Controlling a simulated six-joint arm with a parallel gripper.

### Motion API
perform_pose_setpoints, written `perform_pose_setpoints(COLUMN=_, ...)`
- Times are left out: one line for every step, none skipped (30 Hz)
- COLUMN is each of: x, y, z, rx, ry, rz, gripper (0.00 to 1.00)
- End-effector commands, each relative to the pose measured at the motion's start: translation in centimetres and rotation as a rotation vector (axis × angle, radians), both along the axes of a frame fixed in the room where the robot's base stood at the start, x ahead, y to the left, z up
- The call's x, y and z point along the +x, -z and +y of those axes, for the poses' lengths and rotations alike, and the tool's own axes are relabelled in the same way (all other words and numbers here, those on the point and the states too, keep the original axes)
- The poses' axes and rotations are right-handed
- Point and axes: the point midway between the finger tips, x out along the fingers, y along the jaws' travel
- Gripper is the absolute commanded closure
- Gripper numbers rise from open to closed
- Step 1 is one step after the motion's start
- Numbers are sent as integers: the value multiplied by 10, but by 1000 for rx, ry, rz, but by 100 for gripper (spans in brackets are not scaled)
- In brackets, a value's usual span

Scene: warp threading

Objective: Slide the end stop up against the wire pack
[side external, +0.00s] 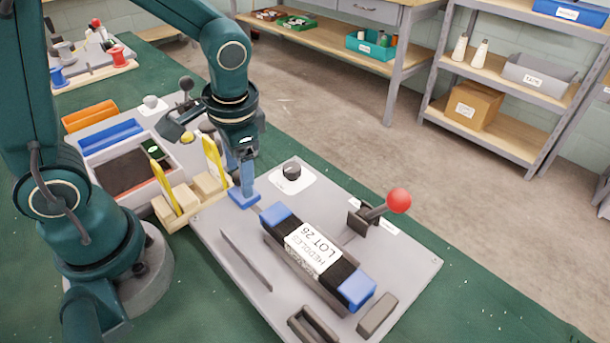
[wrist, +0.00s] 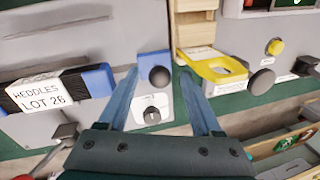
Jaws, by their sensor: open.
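The wire pack (side external: 318,249), a black bundle with a white HEDDLES LOT 26 label and blue end blocks, lies on the grey board. Its labelled part and one blue end (wrist: 98,80) show at left in the wrist view. The blue end stop (side external: 243,198) with a dark round knob stands on the board beyond the pack's upper-left end. In the wrist view the end stop (wrist: 146,76) shows between my fingertips, apart from the pack's blue end. My gripper (wrist: 158,70) is open, fingers either side of the stop; contact cannot be told. My gripper (side external: 247,172) points down in the side view.
A dark dial (side external: 291,170) on a white plate sits beside the end stop. A red-ball lever (side external: 398,200) rises beyond the pack. Wooden blocks (side external: 207,187) with yellow upright pieces stand left of my gripper. A low grey rail (side external: 246,260) lies on the near side.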

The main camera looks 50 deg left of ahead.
Motion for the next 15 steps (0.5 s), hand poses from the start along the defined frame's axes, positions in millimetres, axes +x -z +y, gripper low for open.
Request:
perform_pose_setpoints(x=-1, y=3, z=1, rx=0, ry=-1, rz=3, gripper=34)
perform_pose_setpoints(x=0, y=4, z=1, rx=-1, ry=0, rz=2, gripper=34)
perform_pose_setpoints(x=0, y=5, z=1, rx=-1, ry=0, rz=1, gripper=34)
perform_pose_setpoints(x=0, y=5, z=1, rx=-1, ry=0, rz=1, gripper=34)
perform_pose_setpoints(x=0, y=6, z=1, rx=-1, ry=0, rz=0, gripper=34)
perform_pose_setpoints(x=0, y=5, z=1, rx=-1, ry=0, rz=0, gripper=34)
perform_pose_setpoints(x=0, y=5, z=1, rx=-1, ry=0, rz=0, gripper=34)
perform_pose_setpoints(x=0, y=5, z=1, rx=-1, ry=0, rz=0, gripper=34)
perform_pose_setpoints(x=0, y=5, z=1, rx=-1, ry=0, rz=0, gripper=34)
perform_pose_setpoints(x=0, y=5, z=1, rx=-1, ry=0, rz=0, gripper=34)
perform_pose_setpoints(x=0, y=5, z=1, rx=-1, ry=0, rz=0, gripper=45)
perform_pose_setpoints(x=0, y=5, z=1, rx=-1, ry=0, rz=-1, gripper=61)
perform_pose_setpoints(x=0, y=5, z=1, rx=-1, ry=0, rz=-1, gripper=72)
perform_pose_setpoints(x=0, y=5, z=1, rx=-1, ry=0, rz=-1, gripper=84)
perform_pose_setpoints(x=0, y=5, z=1, rx=-1, ry=0, rz=-1, gripper=99)
